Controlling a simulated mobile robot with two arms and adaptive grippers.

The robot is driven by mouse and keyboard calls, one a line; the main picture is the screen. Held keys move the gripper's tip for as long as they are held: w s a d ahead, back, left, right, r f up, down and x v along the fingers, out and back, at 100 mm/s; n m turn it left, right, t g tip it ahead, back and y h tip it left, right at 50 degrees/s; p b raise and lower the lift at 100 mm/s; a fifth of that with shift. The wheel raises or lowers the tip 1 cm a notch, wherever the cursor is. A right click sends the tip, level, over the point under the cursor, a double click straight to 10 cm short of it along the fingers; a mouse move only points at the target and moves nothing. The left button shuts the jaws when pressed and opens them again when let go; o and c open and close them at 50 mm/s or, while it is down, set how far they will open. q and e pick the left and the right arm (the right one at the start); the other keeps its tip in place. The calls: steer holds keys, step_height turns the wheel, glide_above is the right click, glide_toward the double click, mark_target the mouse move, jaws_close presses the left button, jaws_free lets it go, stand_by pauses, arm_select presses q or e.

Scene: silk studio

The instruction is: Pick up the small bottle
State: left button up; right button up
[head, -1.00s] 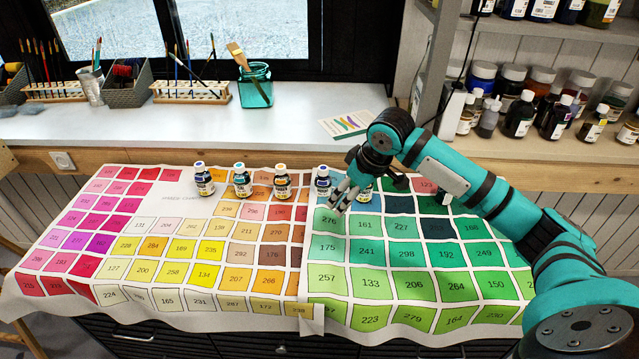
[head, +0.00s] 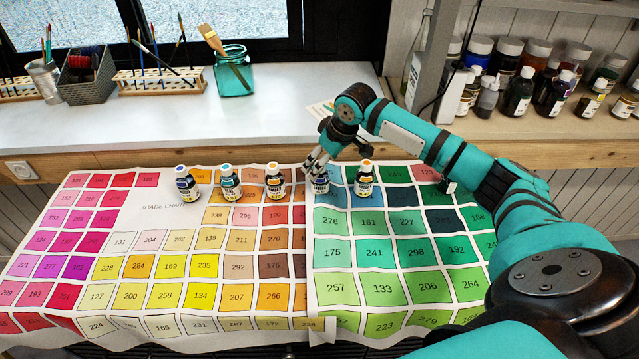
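Several small paint bottles stand upright in a row on the shade chart cloth (head: 150,215). From the left they are a blue-capped bottle (head: 187,184), one labelled teal (head: 230,188), one labelled amber (head: 274,188), a fourth bottle (head: 320,186) and an orange-capped bottle (head: 364,186). My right gripper (head: 314,168) points down at the top of the fourth bottle. Its fingers hide that bottle's cap. I cannot tell whether they touch it or how far apart they are. My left gripper is not in view.
A pale ledge (head: 160,135) runs behind the cloth with a teal glass jar (head: 232,78) and a brush rack (head: 160,82). Shelves with paint jars (head: 518,92) stand at the right. The cloth's front part is clear of objects.

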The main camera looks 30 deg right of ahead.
steer(key=shift+x, duration=1.2)
steer(key=shift+w+f, duration=0.15)
steer(key=shift+f, duration=0.15)
steer(key=x, duration=0.3)
steer(key=shift+w+f, duration=0.2)
steer(key=shift+f, duration=0.15)
steer(key=shift+w+f+p, duration=0.15)
steer(key=shift+f+p, duration=0.15)
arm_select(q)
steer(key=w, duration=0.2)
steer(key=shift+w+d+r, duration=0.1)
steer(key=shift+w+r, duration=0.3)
arm_select(e)
steer(key=c, duration=1.4)
